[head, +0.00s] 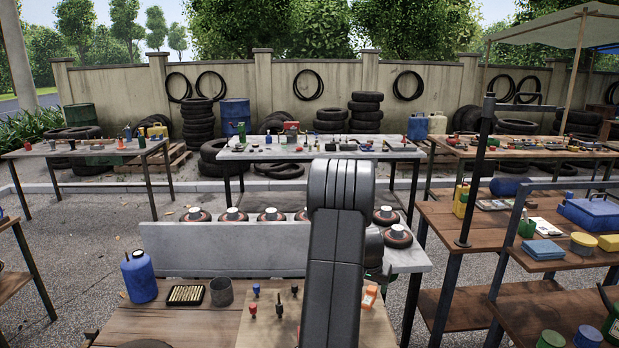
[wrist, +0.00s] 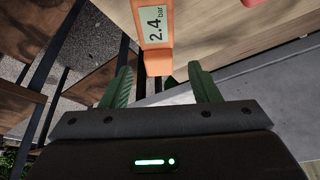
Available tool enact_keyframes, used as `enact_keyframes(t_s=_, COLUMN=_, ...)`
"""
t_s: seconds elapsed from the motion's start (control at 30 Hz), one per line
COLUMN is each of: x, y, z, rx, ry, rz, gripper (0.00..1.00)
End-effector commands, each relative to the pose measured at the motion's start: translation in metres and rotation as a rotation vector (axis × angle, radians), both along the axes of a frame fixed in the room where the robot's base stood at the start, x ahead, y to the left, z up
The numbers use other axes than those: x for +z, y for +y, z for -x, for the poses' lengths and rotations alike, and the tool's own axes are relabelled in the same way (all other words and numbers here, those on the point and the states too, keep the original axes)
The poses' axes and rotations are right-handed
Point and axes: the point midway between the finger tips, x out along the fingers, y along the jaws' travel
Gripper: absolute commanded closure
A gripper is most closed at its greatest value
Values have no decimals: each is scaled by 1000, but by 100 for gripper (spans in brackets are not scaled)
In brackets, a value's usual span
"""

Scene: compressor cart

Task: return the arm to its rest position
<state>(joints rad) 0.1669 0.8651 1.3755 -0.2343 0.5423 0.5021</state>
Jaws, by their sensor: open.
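My gripper (wrist: 163,82) is open, its two green fingers spread apart in the wrist view. An orange gauge (wrist: 154,30) with a screen reading 2.4 bar lies just beyond the fingertips, and its lower end shows in the gap between them. I see no finger touching it, though depth is hard to judge. In the head view the orange gauge (head: 370,297) is on the wooden bench, right of my dark arm. The arm rises through the middle of that view and hides most of the gripper.
The near wooden bench (head: 190,325) holds a blue bottle (head: 139,277), a tray of brass pieces (head: 186,295) and a grey cup (head: 221,292). A grey panel (head: 225,250) stands behind them. A shelf with a dark post (head: 478,170) is at the right.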

Motion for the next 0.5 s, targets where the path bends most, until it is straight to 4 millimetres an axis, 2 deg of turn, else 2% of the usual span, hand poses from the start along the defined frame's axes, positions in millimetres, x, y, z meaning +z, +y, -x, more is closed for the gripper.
enact_keyframes(t_s=0.03, x=12, y=0, z=0, rx=0, ry=-2, rz=0, gripper=44)
enact_keyframes(t_s=0.13, x=20, y=0, z=0, rx=0, ry=-1, rz=0, gripper=44)
enact_keyframes(t_s=0.5, x=23, y=0, z=0, rx=0, ry=-1, rz=0, gripper=44)
